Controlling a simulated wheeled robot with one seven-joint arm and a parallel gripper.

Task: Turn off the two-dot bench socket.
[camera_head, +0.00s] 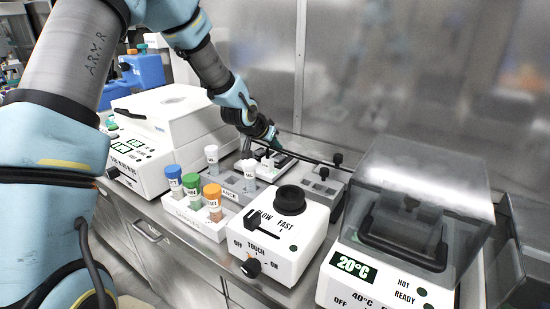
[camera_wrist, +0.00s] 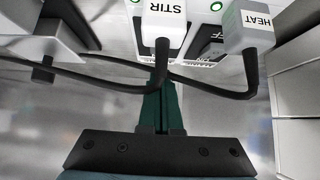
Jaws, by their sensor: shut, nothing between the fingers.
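The bench socket strip (camera_head: 276,158) lies at the back of the bench, partly hidden behind my gripper (camera_head: 271,136) and the sample tubes. In the wrist view, a STIR plug (camera_wrist: 165,22) and a HEAT plug (camera_wrist: 247,30) sit in sockets, each with a black cable. Green lights (camera_wrist: 216,6) glow beside them. A black switch (camera_wrist: 213,42) with part of an OFF label shows between the plugs. I cannot make out any dot marks. My gripper shows in the wrist view (camera_wrist: 161,88) with its green fingers closed and empty, pointing toward the STIR plug and its cable.
A sample rack (camera_head: 196,220) with capped tubes stands in front of the strip. A touch-control mixer (camera_head: 277,245) and a lidded 20°C heater (camera_head: 350,266) stand to the right, and a white instrument (camera_head: 150,165) to the left. A metal wall (camera_head: 400,75) closes the back. Cables cross near my fingers.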

